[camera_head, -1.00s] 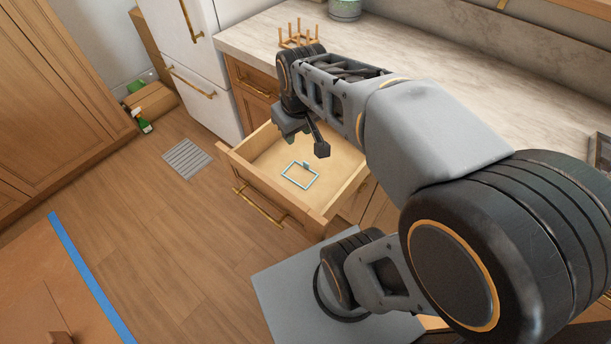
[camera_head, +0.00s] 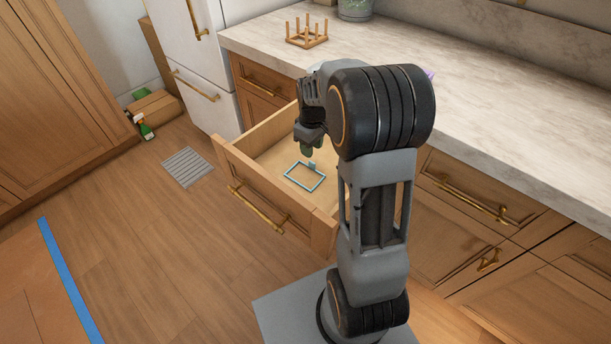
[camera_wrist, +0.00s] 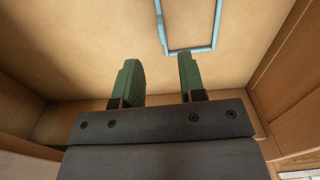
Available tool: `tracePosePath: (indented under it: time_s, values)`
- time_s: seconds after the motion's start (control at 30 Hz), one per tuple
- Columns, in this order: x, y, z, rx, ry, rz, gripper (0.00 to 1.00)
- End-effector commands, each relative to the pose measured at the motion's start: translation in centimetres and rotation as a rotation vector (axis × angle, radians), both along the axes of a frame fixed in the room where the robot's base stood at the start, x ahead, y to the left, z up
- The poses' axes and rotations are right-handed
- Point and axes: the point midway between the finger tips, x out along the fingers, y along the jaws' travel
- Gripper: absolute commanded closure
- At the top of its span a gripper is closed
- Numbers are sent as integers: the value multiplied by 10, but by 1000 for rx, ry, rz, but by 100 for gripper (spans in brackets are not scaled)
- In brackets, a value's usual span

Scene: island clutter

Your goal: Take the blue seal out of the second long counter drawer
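The blue seal (camera_head: 299,183) is a thin light-blue rectangular ring with a small tab. It lies flat on the floor of the open drawer (camera_head: 245,193). In the wrist view the seal (camera_wrist: 189,51) shows at the top, partly cut off by the frame edge. My gripper (camera_head: 306,149) is over the drawer, just beyond the seal in the head view. In the wrist view its two green fingers stand apart with nothing between them, so my gripper (camera_wrist: 158,77) is open.
The drawer's wooden walls surround my gripper. A marble counter (camera_head: 480,115) runs above, with a wooden peg rack (camera_head: 306,40) and a pot (camera_head: 355,9) on it. A white fridge (camera_head: 205,105) stands at left. A grey floor grate (camera_head: 188,167) lies on open floor.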

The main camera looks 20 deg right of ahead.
Motion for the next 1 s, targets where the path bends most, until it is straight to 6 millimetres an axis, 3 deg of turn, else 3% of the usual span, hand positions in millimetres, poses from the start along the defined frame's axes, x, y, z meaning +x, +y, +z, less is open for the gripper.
tracePosePath:
  time_s: [0.27, 0.6, 0.97, 1.0]
  values:
    - [-1, 1, -18, 0, 1, 0, 63]
    - [-1, 3, -60, 0, 2, 0, 63]
    - [-1, 2, -66, 0, 0, -1, 63]
    - [-1, 3, -66, 0, 0, -1, 67]
